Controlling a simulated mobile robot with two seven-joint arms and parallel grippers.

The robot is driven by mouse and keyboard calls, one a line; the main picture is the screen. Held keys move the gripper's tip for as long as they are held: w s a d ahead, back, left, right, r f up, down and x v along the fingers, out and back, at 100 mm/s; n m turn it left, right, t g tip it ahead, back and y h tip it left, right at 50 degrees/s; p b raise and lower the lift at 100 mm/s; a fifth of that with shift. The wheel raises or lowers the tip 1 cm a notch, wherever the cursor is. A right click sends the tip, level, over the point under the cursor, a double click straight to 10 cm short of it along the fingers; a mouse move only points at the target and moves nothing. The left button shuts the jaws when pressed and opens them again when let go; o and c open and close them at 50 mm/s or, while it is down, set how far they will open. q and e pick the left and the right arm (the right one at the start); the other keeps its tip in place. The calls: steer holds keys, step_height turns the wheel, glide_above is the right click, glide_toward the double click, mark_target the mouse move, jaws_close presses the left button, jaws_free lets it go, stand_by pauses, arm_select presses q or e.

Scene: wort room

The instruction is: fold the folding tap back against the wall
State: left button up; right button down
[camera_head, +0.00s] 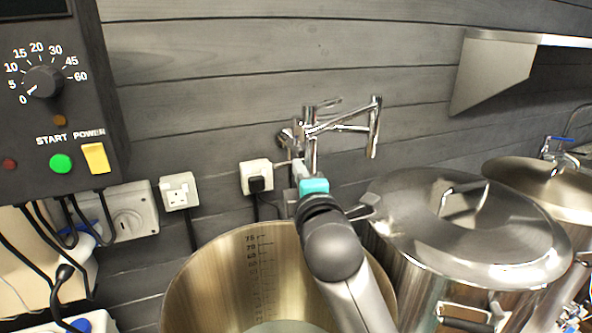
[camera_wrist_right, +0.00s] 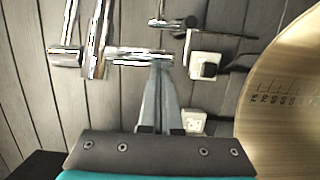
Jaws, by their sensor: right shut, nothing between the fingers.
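The chrome folding tap (camera_head: 342,126) is mounted on the dark plank wall above the open pot. Its jointed arm is partly bent, with one part running right to an upright end piece. My right gripper (camera_head: 297,166) reaches up from below, beside the lower left of the tap. In the right wrist view the tap's chrome tubes (camera_wrist_right: 95,45) are at the top left, and my right gripper's fingers (camera_wrist_right: 160,68) are together, empty, with their tips at a horizontal chrome tube. I cannot tell whether they touch it. My left gripper is not in view.
An open steel pot (camera_head: 190,285) with a graduated scale stands below my right arm. A lidded steel pot (camera_head: 400,205) is to its right, another behind. A control box (camera_head: 60,120) and sockets (camera_head: 180,190) are at the left. A wall shelf (camera_head: 495,70) is upper right.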

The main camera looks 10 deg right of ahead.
mark_target(315, 166)
steer(key=shift+d, duration=0.15)
steer(key=shift+s+d+n+y+p, duration=0.1)
steer(key=shift+d+n+y+p, duration=0.2)
steer(key=shift+d+y+p, duration=0.2)
steer(key=shift+s+d+r+n+y+p, duration=0.1)
steer(key=shift+d+n+y+p, duration=0.3)
steer(key=shift+d+y+p, duration=0.45)
steer(key=w+d+n+y+p, duration=0.1)
steer(key=w+d+p, duration=0.1)
steer(key=d, duration=1)
steer(key=shift+w+y, duration=0.2)
steer(key=shift+y, duration=0.15)
steer(key=shift+a, duration=0.15)
